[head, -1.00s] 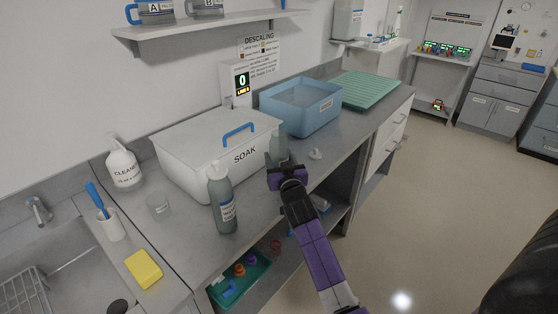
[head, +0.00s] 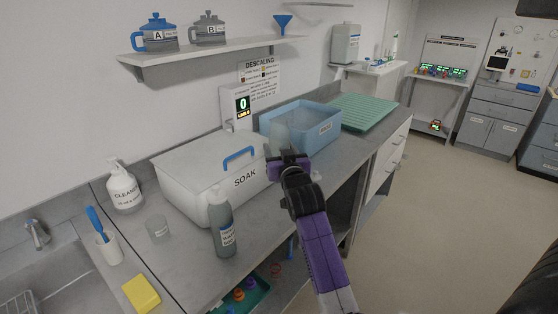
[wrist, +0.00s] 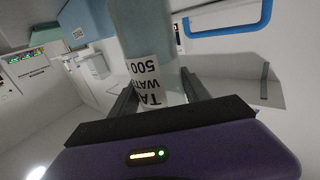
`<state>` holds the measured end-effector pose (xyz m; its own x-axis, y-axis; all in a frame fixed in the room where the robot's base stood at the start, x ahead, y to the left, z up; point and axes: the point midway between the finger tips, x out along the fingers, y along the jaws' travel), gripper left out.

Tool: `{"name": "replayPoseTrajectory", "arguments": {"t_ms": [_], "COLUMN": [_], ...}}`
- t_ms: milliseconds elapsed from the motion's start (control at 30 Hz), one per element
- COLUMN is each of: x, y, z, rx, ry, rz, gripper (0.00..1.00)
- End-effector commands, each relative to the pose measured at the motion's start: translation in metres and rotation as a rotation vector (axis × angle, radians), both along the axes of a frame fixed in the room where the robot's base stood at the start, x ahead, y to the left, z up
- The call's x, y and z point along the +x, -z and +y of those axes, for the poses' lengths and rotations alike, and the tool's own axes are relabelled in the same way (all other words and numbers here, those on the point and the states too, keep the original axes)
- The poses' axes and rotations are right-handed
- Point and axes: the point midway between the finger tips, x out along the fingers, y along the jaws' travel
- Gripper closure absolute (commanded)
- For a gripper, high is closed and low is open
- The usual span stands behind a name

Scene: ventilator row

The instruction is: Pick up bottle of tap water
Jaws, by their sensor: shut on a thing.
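My gripper (head: 288,160) is shut on the bottle of tap water (head: 281,134), a grey-green translucent bottle partly hidden by the gripper in the head view. In the wrist view the bottle (wrist: 145,35) stands between the two fingers. Its white label (wrist: 145,80) reads upside down, with "WAT" and "500" legible. The bottle appears held above the counter, beside the white SOAK box and in front of the blue tub.
A similar labelled bottle (head: 222,225) stands on the counter (head: 185,260) at the front. The white SOAK box (head: 205,172) with a blue handle and the blue tub (head: 318,132) are close by. A green ribbed mat (head: 362,110) lies behind. Open floor is at right.

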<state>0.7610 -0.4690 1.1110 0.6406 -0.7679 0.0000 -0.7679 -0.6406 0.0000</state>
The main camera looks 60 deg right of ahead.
Motion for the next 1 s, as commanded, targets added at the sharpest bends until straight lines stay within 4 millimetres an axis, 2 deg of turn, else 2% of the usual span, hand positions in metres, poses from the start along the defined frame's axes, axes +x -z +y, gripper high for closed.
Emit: {"name": "replayPoseTrajectory", "arguments": {"t_ms": [133, 500, 1000], "x": [0.0, 0.0, 0.0], "y": [-0.021, -0.054, -0.073], "z": [0.0, 0.0, 0.0], "rx": [-0.003, -0.002, -0.002], "ry": [-0.001, -0.001, -0.001], "rz": [-0.005, -0.003, -0.003], "gripper": [0.98, 0.98, 0.98]}}
